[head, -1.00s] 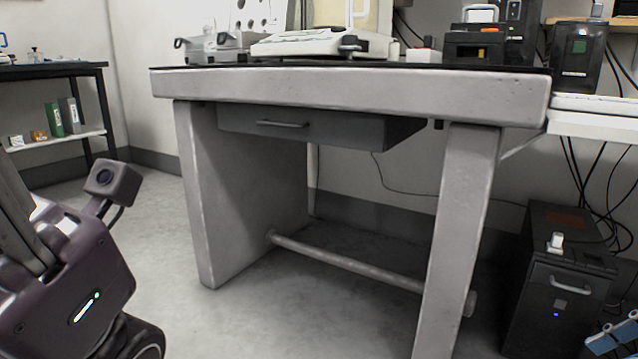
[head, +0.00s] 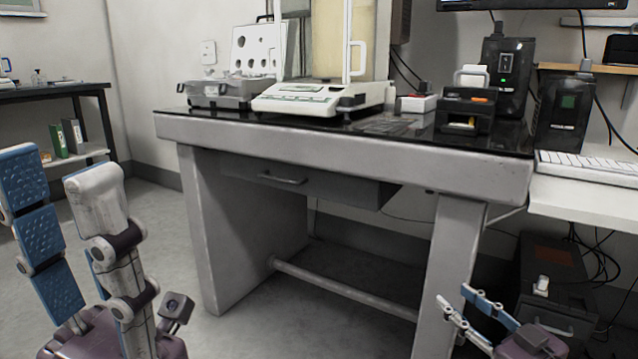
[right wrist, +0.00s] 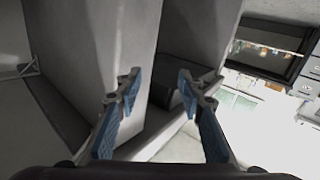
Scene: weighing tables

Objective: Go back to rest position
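My left gripper (head: 56,172) is at the left of the head view, with its fingers pointing up and blue pads showing. Its fingers stand apart with nothing between them. My right gripper (head: 455,294) is low at the right of the head view, in front of the table's right leg. In the right wrist view my right gripper (right wrist: 160,78) has its two blue-padded fingers apart and holds nothing. Both grippers are clear of the tabletop.
The weighing table (head: 300,146) stands ahead, with a drawer (head: 285,178) under its top. A balance (head: 318,98) and a grey case (head: 218,92) stand on it. A keyboard (head: 590,168) lies on a white desk at right, above a black box (head: 555,285). Floor at left is open.

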